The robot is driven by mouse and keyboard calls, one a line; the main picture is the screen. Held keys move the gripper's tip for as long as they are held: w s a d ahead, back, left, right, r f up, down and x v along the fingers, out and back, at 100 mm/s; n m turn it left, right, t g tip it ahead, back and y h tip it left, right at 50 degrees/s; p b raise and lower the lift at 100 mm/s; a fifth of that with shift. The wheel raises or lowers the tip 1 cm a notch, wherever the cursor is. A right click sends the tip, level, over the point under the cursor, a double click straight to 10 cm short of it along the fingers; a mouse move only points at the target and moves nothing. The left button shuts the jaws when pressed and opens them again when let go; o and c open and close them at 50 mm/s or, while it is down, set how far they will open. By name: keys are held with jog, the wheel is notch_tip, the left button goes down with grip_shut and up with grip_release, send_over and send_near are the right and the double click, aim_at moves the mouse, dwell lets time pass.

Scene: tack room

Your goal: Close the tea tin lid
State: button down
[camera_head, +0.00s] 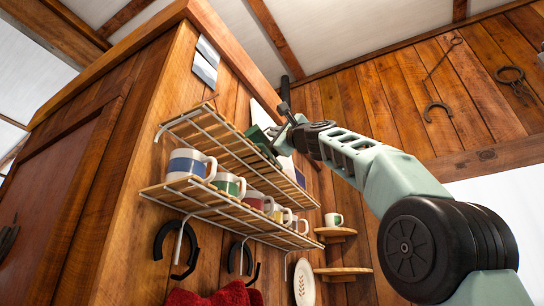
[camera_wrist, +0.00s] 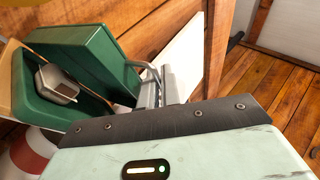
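The green tea tin (camera_wrist: 45,112) stands open in the wrist view, with a small metallic object (camera_wrist: 58,88) inside it. Its green lid (camera_wrist: 95,62) is raised and tilted up at the tin's right side. My gripper (camera_wrist: 152,82) is just right of the lid, on its outer side. Whether it touches the lid is unclear, and its fingertips are too small and overlapped to judge the gap. In the head view the tin (camera_head: 262,138) is on the upper shelf and my gripper (camera_head: 286,108) is beside it, partly hidden.
The upper slatted shelf (camera_head: 215,140) is mounted on a wooden wall. Several mugs (camera_head: 190,162) line the lower shelf (camera_head: 205,196). A white panel (camera_wrist: 185,60) stands close behind my gripper. Small corner shelves (camera_head: 338,232), one with a mug (camera_head: 334,220), are to the right.

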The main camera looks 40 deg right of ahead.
notch_tip(320, 180, down, 6)
jog(key=s+m+t+h+b, duration=0.1)
jog(key=s+b, duration=0.1)
jog(key=b, duration=0.5)
jog(key=shift+d+r+m, duration=0.15)
jog(key=shift+d+m, duration=0.15)
jog(key=shift+d, duration=0.15)
jog(key=shift+b, duration=0.3)
jog(key=c, duration=1.9)
grip_release()
